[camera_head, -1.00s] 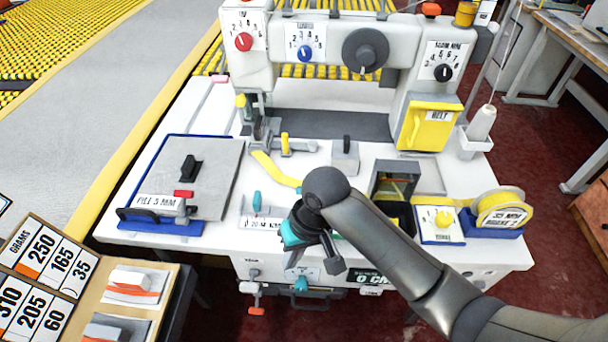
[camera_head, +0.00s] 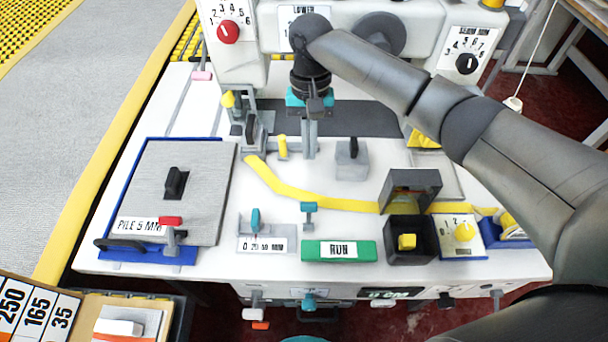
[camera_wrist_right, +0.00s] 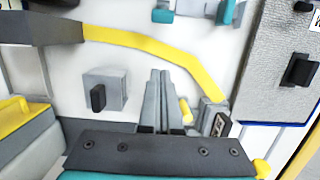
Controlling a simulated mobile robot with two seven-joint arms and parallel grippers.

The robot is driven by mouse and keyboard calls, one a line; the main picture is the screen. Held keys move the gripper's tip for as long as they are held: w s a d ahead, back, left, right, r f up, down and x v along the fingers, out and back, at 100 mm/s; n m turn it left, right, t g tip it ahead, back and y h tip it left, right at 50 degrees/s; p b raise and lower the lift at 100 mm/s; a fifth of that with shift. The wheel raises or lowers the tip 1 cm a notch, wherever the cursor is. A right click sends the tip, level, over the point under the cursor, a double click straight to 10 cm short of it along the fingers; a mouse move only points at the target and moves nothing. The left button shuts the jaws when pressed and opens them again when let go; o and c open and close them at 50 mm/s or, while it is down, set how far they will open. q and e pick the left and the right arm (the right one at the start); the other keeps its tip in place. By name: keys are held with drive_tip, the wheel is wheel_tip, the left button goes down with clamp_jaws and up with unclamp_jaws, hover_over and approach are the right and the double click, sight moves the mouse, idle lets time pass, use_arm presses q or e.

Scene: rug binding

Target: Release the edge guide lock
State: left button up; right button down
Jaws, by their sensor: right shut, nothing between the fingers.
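My right gripper (camera_head: 309,152) is shut and empty, pointing down over the white machine table behind the yellow tape. In the right wrist view its grey fingers (camera_wrist_right: 157,100) lie together beside the yellow strip. No part is labelled as the edge guide lock. A scale plate marked in MM (camera_head: 262,244) carries a teal lever (camera_head: 255,220), and a second teal lever (camera_head: 309,213) stands right of it, behind the green RUN plate (camera_head: 339,250). A yellow lever (camera_head: 283,146) on a grey block stands just left of my fingers; I cannot tell if they touch. My left gripper is out of view.
A grey block with a black lever (camera_head: 351,158) stands right of my fingers. A blue-edged grey pad (camera_head: 150,160) lies left. The machine head (camera_head: 260,40) rises behind.

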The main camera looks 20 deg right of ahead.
sight(309, 216)
drive_tip(key=f+b, duration=0.1)
drive_tip(key=f, duration=0.2)
drive_tip(key=s+f, duration=0.1)
drive_tip(key=f, duration=0.2)
drive_tip(key=s+f+b, duration=0.1)
drive_tip(key=f, duration=0.3)
drive_tip(key=shift+a+b, duration=0.25)
drive_tip(key=shift+b, duration=0.1)
drive_tip(key=shift+s+a+r+p, duration=0.2)
drive_tip(key=shift+s+r, duration=0.2)
drive_tip(key=shift+s, duration=0.15)
drive_tip(key=shift+s+a+r+p, duration=0.1)
drive_tip(key=shift+s+r+p, duration=0.1)
drive_tip(key=shift+s+r, duration=0.25)
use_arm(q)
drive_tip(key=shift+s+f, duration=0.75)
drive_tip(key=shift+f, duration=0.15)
use_arm(e)
drive_tip(key=shift+s+a+r, duration=0.2)
drive_tip(key=shift+s+r, duration=0.1)
drive_tip(key=shift+s, duration=0.4)
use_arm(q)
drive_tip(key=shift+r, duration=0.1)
